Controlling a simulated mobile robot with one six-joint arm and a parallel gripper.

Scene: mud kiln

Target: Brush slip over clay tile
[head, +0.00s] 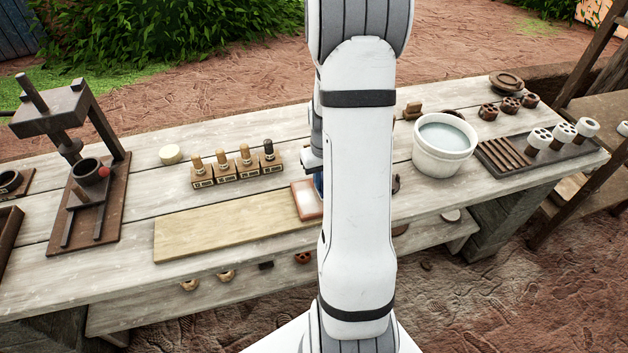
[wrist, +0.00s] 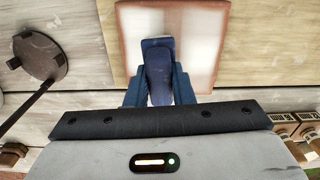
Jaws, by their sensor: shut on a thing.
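The clay tile (head: 305,201) lies on the bench beside a pale board, partly hidden by my arm in the head view. In the wrist view the tile (wrist: 205,45) has a reddish-brown rim and a whitish coat over most of its face, with a fainter strip in the middle. My gripper (wrist: 158,92) is over the tile, its blue fingers shut on a dark blue thing, which looks like the brush (wrist: 158,70). Its far end lies over the tile's middle; I cannot tell whether it touches. In the head view my arm hides most of the gripper.
A white bucket (head: 438,163) of greyish liquid stands right of my arm. A pale board (head: 215,222) lies left of the tile. Labelled wooden blocks with stamps (head: 235,172) stand behind it. A press (head: 92,200) stands at far left, a dark tray (head: 505,158) at right.

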